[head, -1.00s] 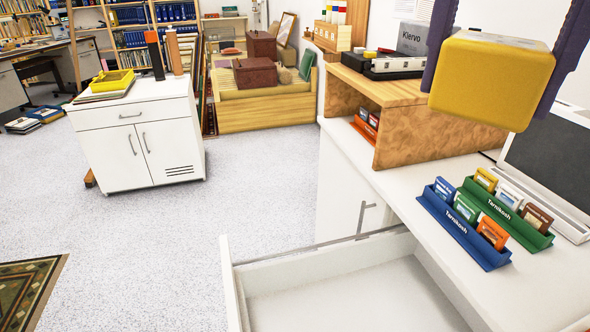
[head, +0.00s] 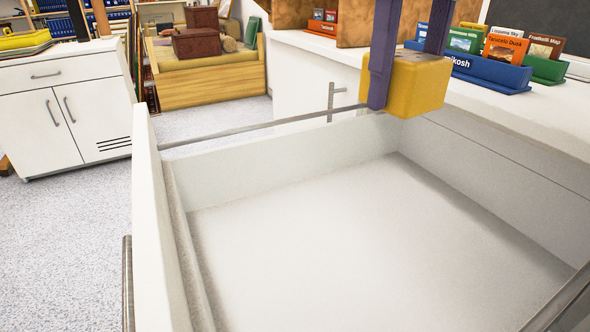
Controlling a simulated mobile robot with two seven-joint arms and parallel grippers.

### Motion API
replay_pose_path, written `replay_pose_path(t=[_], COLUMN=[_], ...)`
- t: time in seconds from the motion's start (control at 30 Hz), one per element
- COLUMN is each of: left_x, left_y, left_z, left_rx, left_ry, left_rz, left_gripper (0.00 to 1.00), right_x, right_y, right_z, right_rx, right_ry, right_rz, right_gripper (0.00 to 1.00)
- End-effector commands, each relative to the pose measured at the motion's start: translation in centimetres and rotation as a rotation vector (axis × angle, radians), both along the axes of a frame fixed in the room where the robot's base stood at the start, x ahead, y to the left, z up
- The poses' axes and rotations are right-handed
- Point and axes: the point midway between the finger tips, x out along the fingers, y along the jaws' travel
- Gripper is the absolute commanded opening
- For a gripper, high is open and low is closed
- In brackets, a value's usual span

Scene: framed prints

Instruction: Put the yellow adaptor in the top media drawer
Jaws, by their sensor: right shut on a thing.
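The yellow adaptor (head: 420,86) is a yellow block with rounded edges, in the upper right of the head view. My right gripper (head: 408,75) is shut on it, with its purple fingers reaching down from above. The adaptor shows in front of the drawer's far right corner and the counter edge; its exact height above the drawer cannot be told. The open white drawer (head: 300,250) fills the lower middle of the view. Its visible floor is bare. My left gripper is not in view.
A blue rack (head: 490,75) and a green rack (head: 548,70) of cards stand on the white counter behind the adaptor. A wooden shelf unit (head: 375,22) is beside them. A white cabinet (head: 65,105) stands at left, with speckled floor between it and the drawer.

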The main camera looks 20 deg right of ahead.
Motion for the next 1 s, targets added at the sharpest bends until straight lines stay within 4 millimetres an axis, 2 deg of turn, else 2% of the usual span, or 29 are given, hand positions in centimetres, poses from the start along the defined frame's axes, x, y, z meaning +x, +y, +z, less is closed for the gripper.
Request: replay_pose_path(t=[0.03,0.17,0.27,0.5,0.63,0.73,1.0], left_x=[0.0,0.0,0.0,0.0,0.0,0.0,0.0], left_y=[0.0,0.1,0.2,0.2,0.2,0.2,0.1], left_z=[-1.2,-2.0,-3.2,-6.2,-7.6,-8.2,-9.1], left_rx=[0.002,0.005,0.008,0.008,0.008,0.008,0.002], left_ry=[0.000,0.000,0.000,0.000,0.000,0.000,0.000], left_rz=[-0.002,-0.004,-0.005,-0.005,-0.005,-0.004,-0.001], left_gripper=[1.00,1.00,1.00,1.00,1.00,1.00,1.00], right_x=[0.0,0.0,0.0,-0.1,0.0,0.0,0.0], right_y=[-0.1,-0.3,-0.4,-0.3,-0.3,-0.3,-0.3], right_z=[-1.2,-2.5,-4.6,-11.7,-15.0,-16.6,-18.7], right_rx=[0.001,0.001,0.000,0.001,0.000,0.001,0.001], right_ry=[0.000,0.003,0.006,0.007,0.005,0.003,0.003], right_rz=[-0.041,-0.105,-0.116,-0.112,-0.113,-0.111,-0.111], right_gripper=[0.05,0.05,0.05,0.05,0.05,0.05,0.05])
